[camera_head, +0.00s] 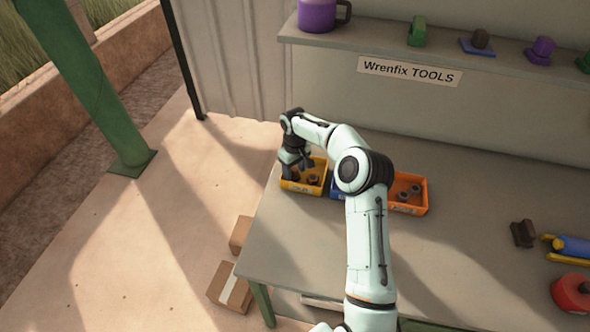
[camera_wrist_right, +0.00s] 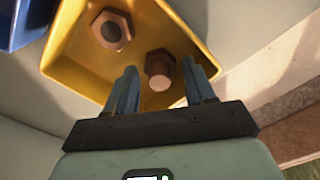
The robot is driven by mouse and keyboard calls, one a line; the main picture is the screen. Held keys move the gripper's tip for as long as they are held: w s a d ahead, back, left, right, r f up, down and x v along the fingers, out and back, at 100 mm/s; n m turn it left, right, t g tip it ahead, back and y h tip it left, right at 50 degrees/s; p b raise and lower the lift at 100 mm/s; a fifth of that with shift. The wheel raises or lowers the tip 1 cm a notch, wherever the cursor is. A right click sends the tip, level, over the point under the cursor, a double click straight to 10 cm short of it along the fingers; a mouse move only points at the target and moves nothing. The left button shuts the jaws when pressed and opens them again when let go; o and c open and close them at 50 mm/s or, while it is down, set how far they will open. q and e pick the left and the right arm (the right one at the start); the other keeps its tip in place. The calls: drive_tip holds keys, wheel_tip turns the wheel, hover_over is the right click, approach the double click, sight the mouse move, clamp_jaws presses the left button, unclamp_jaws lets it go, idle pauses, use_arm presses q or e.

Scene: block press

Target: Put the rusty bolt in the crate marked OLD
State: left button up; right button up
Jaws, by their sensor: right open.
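My right gripper (camera_head: 297,163) is open over the yellow bin (camera_head: 317,187) at the left end of the table. In the right wrist view its two fingers (camera_wrist_right: 160,74) point into the yellow bin (camera_wrist_right: 75,68). A brown, rusty-looking bolt with a hex head (camera_wrist_right: 160,67) lies between and just beyond the fingertips; I cannot tell if they touch it. Another brown hex piece (camera_wrist_right: 112,28) lies farther left in the bin. No label reading OLD is legible. My left gripper is out of view.
A blue bin (camera_head: 338,188), mostly hidden by my arm, and an orange bin (camera_head: 422,190) with dark parts stand to the right. A shelf (camera_head: 400,47) runs behind. A dark block (camera_head: 522,234) and a red item (camera_head: 571,293) sit at right. The front left tabletop (camera_head: 290,240) is clear.

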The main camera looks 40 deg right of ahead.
sight(294, 169)
wheel_tip(294, 169, up, 12)
idle(0.4)
idle(0.5)
